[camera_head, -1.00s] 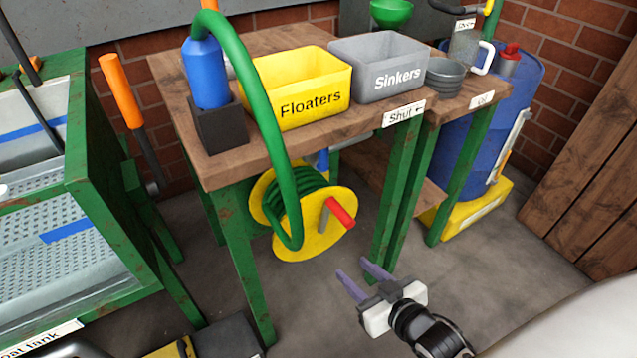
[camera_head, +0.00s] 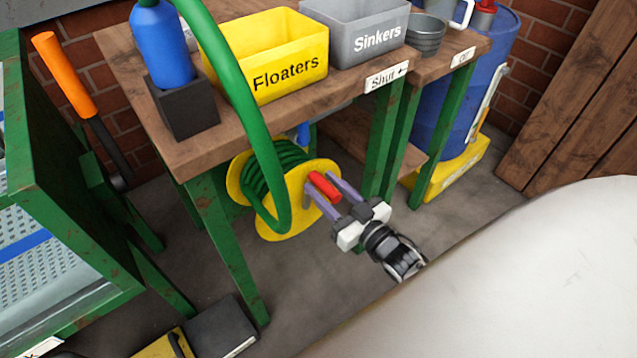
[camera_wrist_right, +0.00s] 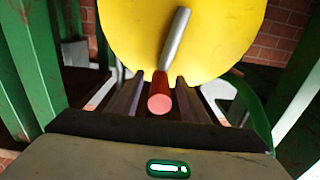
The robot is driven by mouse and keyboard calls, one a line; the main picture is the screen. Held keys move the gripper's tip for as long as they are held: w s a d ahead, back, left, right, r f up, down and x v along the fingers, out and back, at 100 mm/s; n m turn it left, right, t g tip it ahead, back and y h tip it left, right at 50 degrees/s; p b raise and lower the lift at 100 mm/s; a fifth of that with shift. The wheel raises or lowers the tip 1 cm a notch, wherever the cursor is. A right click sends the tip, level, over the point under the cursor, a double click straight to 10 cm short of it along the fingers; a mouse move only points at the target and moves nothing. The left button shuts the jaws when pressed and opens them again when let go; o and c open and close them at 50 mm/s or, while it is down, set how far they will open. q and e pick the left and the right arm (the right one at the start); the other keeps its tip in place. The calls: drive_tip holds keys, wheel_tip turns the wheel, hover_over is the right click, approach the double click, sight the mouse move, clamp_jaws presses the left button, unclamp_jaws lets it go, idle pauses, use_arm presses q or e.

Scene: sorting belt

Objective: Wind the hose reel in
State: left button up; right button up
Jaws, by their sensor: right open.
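The hose reel (camera_head: 272,225) is yellow with a green hose (camera_head: 243,85) wound on it, mounted under the wooden table. The hose runs from the reel up over the tabletop to a blue nozzle (camera_head: 160,45) in a black holder. The reel's crank has a red handle (camera_head: 323,187), which also shows in the right wrist view (camera_wrist_right: 159,97) on a grey crank arm (camera_wrist_right: 176,38). My right gripper (camera_head: 325,192) is open, with its two purple fingers on either side of the red handle. Whether they touch it I cannot tell. My left gripper is not in view.
A yellow Floaters bin (camera_head: 265,75) and a grey Sinkers bin (camera_head: 355,35) stand on the table. Green table legs (camera_head: 383,150) rise just right of the reel.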

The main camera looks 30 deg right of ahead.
drive_tip(key=shift+w+a, duration=0.1)
drive_tip(key=shift+w, duration=1.1)
clamp_jaws()
